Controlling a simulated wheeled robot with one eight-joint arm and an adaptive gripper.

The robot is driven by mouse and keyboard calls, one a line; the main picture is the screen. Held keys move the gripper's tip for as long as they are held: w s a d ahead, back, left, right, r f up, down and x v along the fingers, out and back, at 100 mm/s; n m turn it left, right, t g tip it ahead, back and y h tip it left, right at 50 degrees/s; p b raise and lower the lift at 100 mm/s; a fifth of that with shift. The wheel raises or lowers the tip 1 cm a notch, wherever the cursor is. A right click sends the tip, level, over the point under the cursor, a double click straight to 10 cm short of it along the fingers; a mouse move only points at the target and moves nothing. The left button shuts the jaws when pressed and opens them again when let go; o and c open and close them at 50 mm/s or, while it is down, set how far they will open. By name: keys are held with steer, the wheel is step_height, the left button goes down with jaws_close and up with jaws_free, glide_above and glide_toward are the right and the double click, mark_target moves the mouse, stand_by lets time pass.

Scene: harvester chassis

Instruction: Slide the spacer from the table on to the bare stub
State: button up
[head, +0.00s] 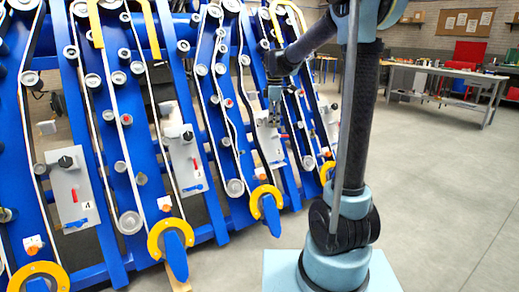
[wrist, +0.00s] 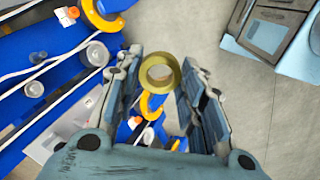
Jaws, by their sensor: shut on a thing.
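The spacer is an olive-yellow ring (wrist: 160,73), seen in the wrist view between my fingertips with its hole facing the camera. My gripper (wrist: 161,80) is shut on it, one finger at each side. In the head view my gripper (head: 274,98) is small, in front of the blue chassis near a grey plate (head: 269,143); the spacer cannot be made out there. Several round rollers and stubs stick out from the blue beams (head: 110,120). I cannot tell which one is the bare stub.
Yellow curved guards (head: 170,238) stick out along the chassis's lower edge. White belts run over the rollers. A workbench (head: 445,75) stands at the back right. The grey floor (head: 440,190) to the right is clear.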

steer(key=shift+w+d, duration=0.2)
steer(key=shift+w, duration=0.35)
steer(key=shift+w+f, duration=0.1)
steer(key=shift+w, duration=0.05)
steer(key=w+a+f+m+t+y, duration=0.2)
steer(key=w+a+f+m+t, duration=0.1)
steer(key=w+f, duration=0.6)
steer(key=w+a+f+m+t+y, duration=0.2)
steer(key=w+a+f, duration=0.4)
steer(key=w+f, duration=0.4)
steer(key=w+a+f+m+t+y, duration=0.2)
steer(key=w+a+f+m+t, duration=0.2)
steer(key=w+f, duration=0.5)
steer(key=shift+w+a+f+m+t+y, duration=0.2)
steer(key=shift+f+m+t+y, duration=0.25)
steer(key=shift+m, duration=0.75)
